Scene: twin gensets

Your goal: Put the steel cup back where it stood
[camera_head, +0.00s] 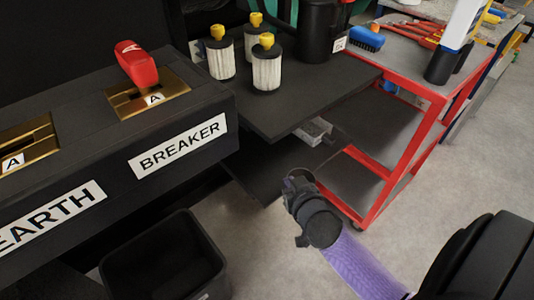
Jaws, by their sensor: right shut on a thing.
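My right gripper (301,186) is in the lower middle, at the end of an arm with a purple section. It is over the grey floor, in front of the dark lower shelf and left of the red cart's leg. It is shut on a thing. A small, dark, rounded grey edge shows at its tip; it fits the steel cup, but the wrist hides most of it and I cannot make out its shape. No other steel cup is visible. My left gripper is not in view.
A dark shelf (320,95) holds several white filters with yellow tops (222,62) and a black canister (317,32). A red cart (432,130) carries a blue brush (367,38). A breaker panel (190,120) with a red handle (137,64) stands left, above a black bin (165,260).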

